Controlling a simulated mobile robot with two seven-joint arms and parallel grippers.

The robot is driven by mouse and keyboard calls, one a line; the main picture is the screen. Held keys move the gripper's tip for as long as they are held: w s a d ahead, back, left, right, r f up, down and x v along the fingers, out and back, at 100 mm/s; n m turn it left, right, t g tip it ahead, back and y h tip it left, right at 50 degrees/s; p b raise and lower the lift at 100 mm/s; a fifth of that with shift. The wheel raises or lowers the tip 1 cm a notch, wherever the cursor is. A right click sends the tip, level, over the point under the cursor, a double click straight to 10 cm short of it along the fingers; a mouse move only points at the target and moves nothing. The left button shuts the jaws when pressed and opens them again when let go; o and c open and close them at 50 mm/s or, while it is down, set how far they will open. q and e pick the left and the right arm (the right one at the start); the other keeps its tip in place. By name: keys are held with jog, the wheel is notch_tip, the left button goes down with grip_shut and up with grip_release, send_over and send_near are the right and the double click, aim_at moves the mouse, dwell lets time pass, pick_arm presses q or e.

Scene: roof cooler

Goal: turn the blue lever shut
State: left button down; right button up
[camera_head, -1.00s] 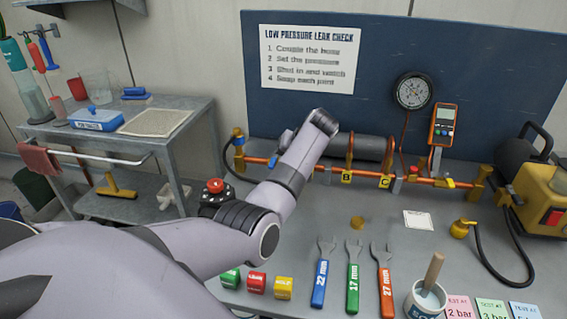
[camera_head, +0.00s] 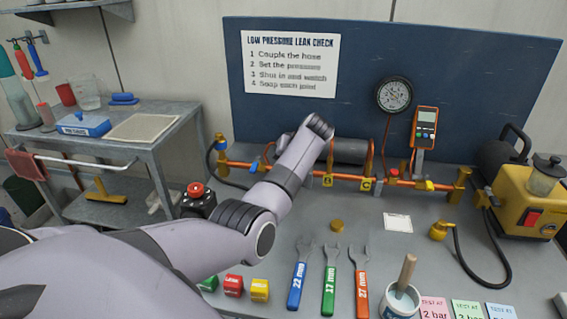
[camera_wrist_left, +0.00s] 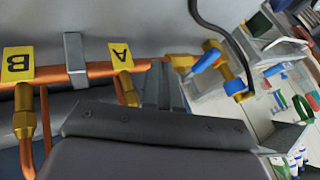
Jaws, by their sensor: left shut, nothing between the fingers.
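The blue lever (camera_head: 254,166) sits on the copper pipe (camera_head: 236,163) near its left end, beside my left forearm. In the left wrist view the lever (camera_wrist_left: 206,61) lies slanted to the pipe, on a brass valve body (camera_wrist_left: 232,78). My left gripper (camera_wrist_left: 160,85) is shut and empty in the wrist view. Its fingers are close to the pipe, between the yellow A tag (camera_wrist_left: 121,55) and the lever, with a gap to the lever. In the head view my arm hides the gripper and part of the pipe. My right gripper is not in view.
A pressure gauge (camera_head: 394,95) and orange meter (camera_head: 425,127) stand at the pipe's right. Several wrenches, a cup (camera_head: 400,300) and coloured blocks (camera_head: 233,285) lie along the front. A yellow pump (camera_head: 525,200) stands at right. The bench middle is mostly clear.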

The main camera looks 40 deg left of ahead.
pick_arm(q)
jog(key=w+v, duration=0.1)
jog(key=v, duration=0.9)
jog(key=shift+s+d, duration=0.2)
jog(key=shift+s, duration=0.15)
